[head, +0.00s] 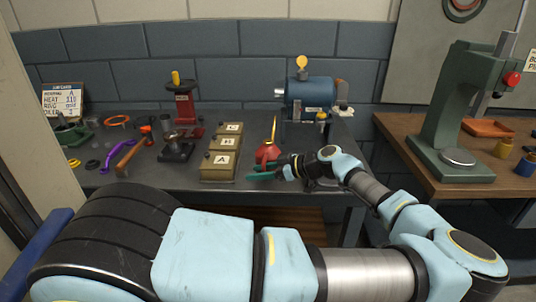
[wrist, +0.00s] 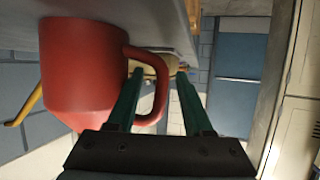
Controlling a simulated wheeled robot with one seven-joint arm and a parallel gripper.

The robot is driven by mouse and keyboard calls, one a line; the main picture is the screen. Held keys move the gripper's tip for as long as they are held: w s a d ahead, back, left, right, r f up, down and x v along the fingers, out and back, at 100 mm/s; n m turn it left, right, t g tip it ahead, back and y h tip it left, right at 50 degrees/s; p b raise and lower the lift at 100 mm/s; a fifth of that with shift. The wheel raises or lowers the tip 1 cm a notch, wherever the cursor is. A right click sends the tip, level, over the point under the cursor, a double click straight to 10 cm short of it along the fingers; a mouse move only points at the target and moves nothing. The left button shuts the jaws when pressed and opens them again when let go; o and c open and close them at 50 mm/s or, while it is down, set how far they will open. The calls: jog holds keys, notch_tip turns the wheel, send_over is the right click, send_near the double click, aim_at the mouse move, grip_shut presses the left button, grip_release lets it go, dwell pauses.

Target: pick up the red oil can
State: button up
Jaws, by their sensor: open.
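The red oil can (head: 266,154) stands on the dark workbench, with its thin yellow spout pointing up. My gripper (head: 260,171) is at the can's near side, low over the bench, with its teal fingers open. My gripper (wrist: 158,73) has one finger in line with the gap between can body and handle, the other beyond the handle. The handle's outer bar lies between the fingers. I cannot tell whether either finger touches it.
Tools and a red stand (head: 184,108) occupy the left bench. A green press (head: 456,115) stands on the right table.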

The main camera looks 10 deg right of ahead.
jog(key=shift+w+a+f, duration=0.3)
jog(key=shift+a, duration=0.2)
jog(key=shift+c, duration=0.3)
grip_shut()
jog(key=shift+r, duration=0.1)
dwell(0.7)
